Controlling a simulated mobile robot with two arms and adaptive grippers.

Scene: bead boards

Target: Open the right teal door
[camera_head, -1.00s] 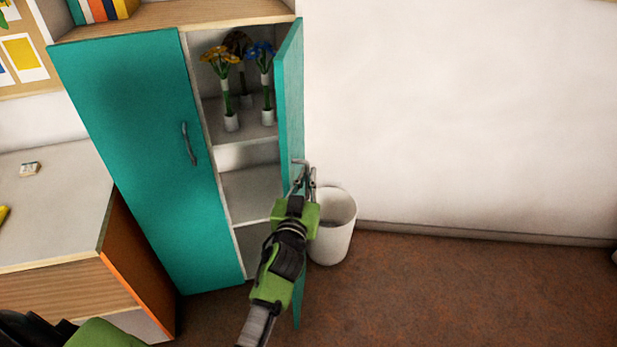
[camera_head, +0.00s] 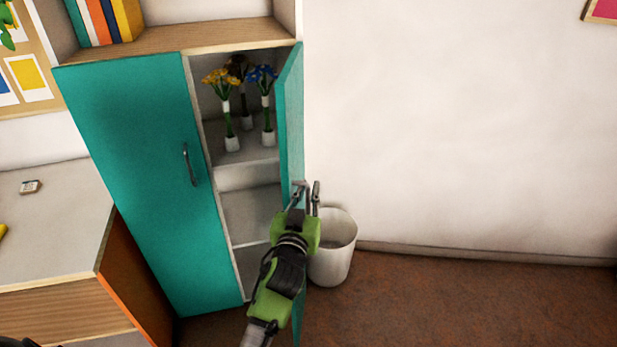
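The right teal door (camera_head: 291,115) of the cabinet stands swung well out and shows almost edge-on. The left teal door (camera_head: 140,170) is closed, with a grey curved handle (camera_head: 189,164). My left gripper (camera_head: 307,187) is at the outer edge of the right door, about halfway down. Its two fingers stand apart with a gap between them, one over the door and one to its right. The right door's handle is mostly hidden by the fingers, and I cannot tell whether they touch it. My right gripper is not in view.
Vases of flowers (camera_head: 232,143) stand on a shelf inside the cabinet. A white bin (camera_head: 335,260) stands on the floor just right of the door. A desk (camera_head: 50,225) is at the left. The brown floor (camera_head: 480,305) at right is clear.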

